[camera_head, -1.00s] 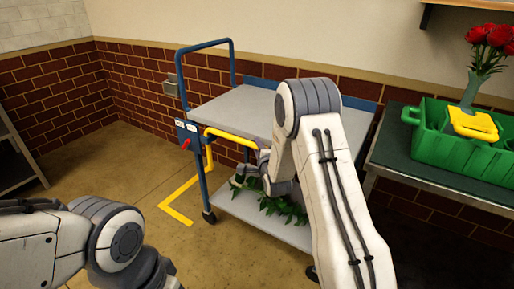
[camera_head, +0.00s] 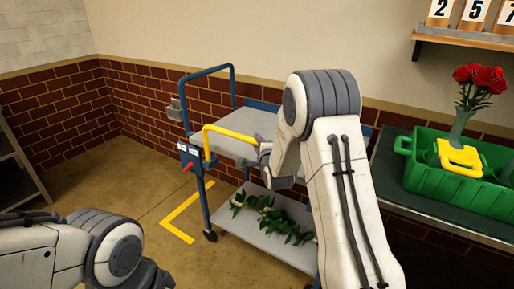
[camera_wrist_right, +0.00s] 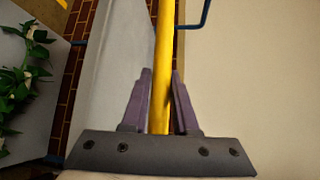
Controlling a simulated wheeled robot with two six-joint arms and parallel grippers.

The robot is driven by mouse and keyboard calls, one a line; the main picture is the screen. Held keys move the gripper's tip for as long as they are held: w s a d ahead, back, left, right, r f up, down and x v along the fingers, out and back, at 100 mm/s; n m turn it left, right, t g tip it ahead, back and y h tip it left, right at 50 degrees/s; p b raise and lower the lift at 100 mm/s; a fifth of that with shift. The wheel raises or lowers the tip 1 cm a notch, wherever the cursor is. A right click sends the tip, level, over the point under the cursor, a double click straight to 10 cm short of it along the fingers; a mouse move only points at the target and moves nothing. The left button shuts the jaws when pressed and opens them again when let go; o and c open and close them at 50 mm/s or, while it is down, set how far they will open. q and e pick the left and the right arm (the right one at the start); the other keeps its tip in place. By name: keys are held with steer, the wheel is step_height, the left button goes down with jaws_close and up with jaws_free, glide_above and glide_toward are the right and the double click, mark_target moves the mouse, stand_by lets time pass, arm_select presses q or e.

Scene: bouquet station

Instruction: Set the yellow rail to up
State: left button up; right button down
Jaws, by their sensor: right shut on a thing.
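The yellow rail (camera_head: 228,132) is on the front side of the blue-framed cart. It stands above the front edge of the cart's grey top (camera_head: 236,150), with its left end bent down to the cart's corner post. My right gripper (camera_head: 264,150) is at the rail's right part, partly hidden by my own arm. In the right wrist view, the gripper (camera_wrist_right: 160,100) has its two fingers on either side of the rail (camera_wrist_right: 164,50), shut on it.
A leafy green garland (camera_head: 268,216) lies on the cart's lower shelf (camera_head: 240,229). At right, a green crate (camera_head: 440,185) stands on a dark table (camera_head: 388,160), beside red roses (camera_head: 482,80). Yellow floor tape (camera_head: 178,228) marks open floor left of the cart.

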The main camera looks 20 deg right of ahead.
steer(key=shift+w+r, duration=0.1)
steer(key=shift+r, duration=0.3)
steer(key=c, duration=0.7)
jaws_free()
steer(key=shift+f, duration=0.1)
steer(key=shift+s, duration=0.2)
steer(key=s, duration=0.3)
steer(key=s+r, duration=0.1)
steer(key=s, duration=0.2)
steer(key=s+a, duration=0.1)
steer(key=s, duration=0.3)
steer(key=shift+r, duration=0.2)
